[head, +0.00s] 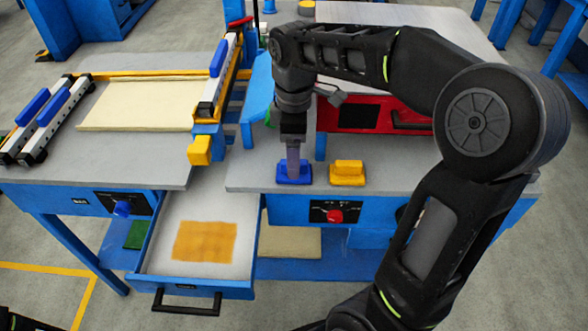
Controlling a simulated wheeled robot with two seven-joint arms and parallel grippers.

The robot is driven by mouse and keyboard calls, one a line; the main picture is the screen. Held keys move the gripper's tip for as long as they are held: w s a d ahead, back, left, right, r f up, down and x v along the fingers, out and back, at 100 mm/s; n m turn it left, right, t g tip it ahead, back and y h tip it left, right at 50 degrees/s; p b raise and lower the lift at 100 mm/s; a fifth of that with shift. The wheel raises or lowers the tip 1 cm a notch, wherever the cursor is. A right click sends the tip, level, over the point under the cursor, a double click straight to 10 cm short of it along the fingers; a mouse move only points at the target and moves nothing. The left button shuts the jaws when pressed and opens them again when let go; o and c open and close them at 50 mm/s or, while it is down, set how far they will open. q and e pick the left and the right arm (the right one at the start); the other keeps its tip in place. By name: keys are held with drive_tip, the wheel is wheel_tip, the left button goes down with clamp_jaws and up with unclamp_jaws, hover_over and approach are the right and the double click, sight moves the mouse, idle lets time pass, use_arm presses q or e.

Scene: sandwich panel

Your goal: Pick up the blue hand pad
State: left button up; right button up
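The blue hand pad (294,179) rests on the grey top of the right-hand workbench, close to its front edge. My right gripper (293,165) points straight down onto the pad. Its fingertips reach down to the pad and cover the middle of it. The fingers overlap in this view, so I cannot tell whether they are closed on the pad. My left gripper is not in view.
A yellow pad (347,173) stands just right of the blue one. A red box (375,114) sits behind them. An open drawer (152,250) with an orange patch juts out at the front left. A yellow-ended rail (199,151) stands to the left.

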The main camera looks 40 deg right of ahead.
sight(304, 178)
wheel_tip(304, 178, down, 5)
drive_tip(key=shift+r, duration=0.2)
drive_tip(key=shift+c, duration=0.5)
drive_tip(key=c, duration=1.4)
